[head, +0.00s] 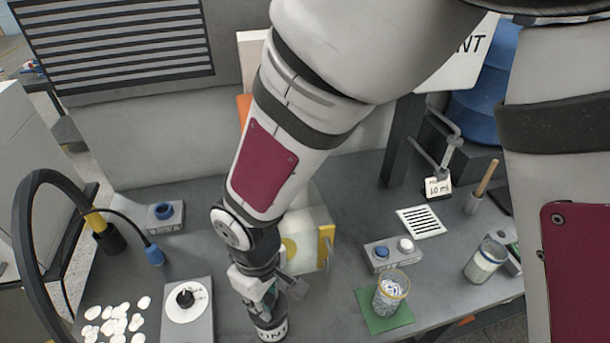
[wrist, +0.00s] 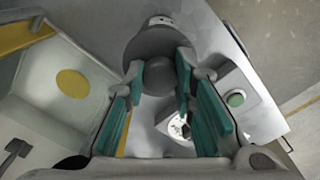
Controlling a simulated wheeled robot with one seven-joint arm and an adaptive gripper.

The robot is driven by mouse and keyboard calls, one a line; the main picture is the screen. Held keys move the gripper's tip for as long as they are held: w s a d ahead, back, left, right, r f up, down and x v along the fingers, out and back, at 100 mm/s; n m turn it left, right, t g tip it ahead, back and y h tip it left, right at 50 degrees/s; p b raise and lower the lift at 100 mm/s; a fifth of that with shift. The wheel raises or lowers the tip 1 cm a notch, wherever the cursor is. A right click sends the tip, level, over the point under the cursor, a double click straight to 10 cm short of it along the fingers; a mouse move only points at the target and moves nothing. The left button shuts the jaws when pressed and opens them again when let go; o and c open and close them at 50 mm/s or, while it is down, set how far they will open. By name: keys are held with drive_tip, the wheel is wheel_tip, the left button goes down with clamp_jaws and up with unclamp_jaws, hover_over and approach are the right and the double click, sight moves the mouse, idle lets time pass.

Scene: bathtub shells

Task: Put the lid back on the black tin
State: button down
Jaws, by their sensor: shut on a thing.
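The black tin (head: 271,329) stands upright near the front of the bench, with a white band lettered in black; the picture's lower edge cuts close to it. My gripper (head: 266,300) points down right above the tin. Its teal fingers are shut on the dark grey round lid (wrist: 158,46), which lies between the fingertips (wrist: 160,75) in the wrist view. The tin's white label shows just past it at the top of that view. The lid is at the tin's mouth, but I cannot tell whether it rests on the rim or is slightly above.
A grey block with a white disc and black knob (head: 187,299) stands left of the tin. White pieces (head: 117,322) lie farther left. A cream box with a yellow spot (head: 312,228) is behind my gripper. A glass jar (head: 391,291) on a green mat (head: 370,321) stands right.

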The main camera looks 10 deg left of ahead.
drive_tip(key=c, duration=0.8)
unclamp_jaws()
drive_tip(key=shift+o, duration=0.2)
drive_tip(key=shift+r+p, duration=1.8)
drive_tip(key=shift+r, duration=1.75)
drive_tip(key=shift+c, duration=0.6)
clamp_jaws()
